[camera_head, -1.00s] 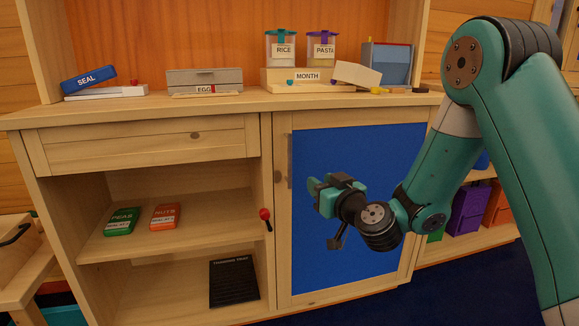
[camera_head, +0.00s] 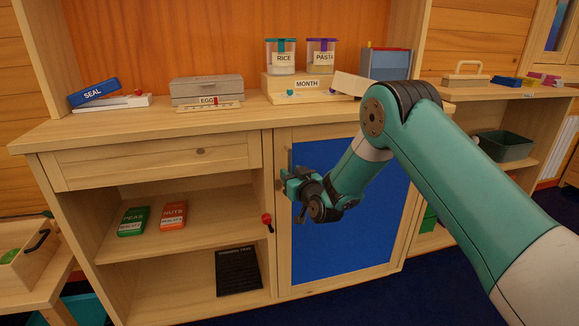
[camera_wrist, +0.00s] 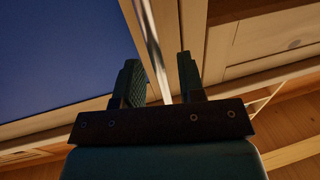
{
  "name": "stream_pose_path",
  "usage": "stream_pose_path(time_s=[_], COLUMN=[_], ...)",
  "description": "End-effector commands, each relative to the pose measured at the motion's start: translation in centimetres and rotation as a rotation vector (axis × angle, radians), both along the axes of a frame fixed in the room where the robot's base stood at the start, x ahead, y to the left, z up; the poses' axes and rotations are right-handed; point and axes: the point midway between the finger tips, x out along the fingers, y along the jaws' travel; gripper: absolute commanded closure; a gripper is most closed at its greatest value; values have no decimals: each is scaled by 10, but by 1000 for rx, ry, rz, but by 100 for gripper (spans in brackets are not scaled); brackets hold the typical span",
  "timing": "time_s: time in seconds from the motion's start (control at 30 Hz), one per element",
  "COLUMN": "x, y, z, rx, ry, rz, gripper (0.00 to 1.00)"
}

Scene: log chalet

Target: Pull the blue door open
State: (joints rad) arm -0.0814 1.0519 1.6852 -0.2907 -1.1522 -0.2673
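The blue door (camera_head: 350,225) is a blue panel in a pale wood frame, at the right of the cabinet; it looks closed. It also shows at upper left in the wrist view (camera_wrist: 55,55). Its slim metal bar handle (camera_wrist: 151,38) runs up and down near the door's left edge. My gripper (camera_head: 286,182) is at that left edge, by the handle, and partly hides it in the head view. In the wrist view my gripper (camera_wrist: 158,62) is open, its two fingers on either side of the bar, with gaps visible.
A red knob (camera_head: 267,219) sticks out just left of the door. Open shelves to the left hold a green PEAS pack (camera_head: 133,221) and an orange NUTS pack (camera_head: 173,215). The countertop (camera_head: 130,128) above holds jars and boxes. Blue floor (camera_head: 420,290) lies clear in front.

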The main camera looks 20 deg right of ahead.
Motion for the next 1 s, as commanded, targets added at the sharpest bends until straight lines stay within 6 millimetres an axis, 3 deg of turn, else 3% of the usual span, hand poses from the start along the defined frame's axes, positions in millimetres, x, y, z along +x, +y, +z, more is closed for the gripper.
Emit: stream_pose_path(time_s=[0.2, 0.47, 0.63, 1.0], x=[15, 16, 16, 13], y=[3, 3, 3, 7], z=[-1, -1, -1, -2], rx=[1, 1, 1, 1], ry=[2, 1, 2, 2], rz=[-2, -2, -2, 5], gripper=[64, 64, 100, 100])
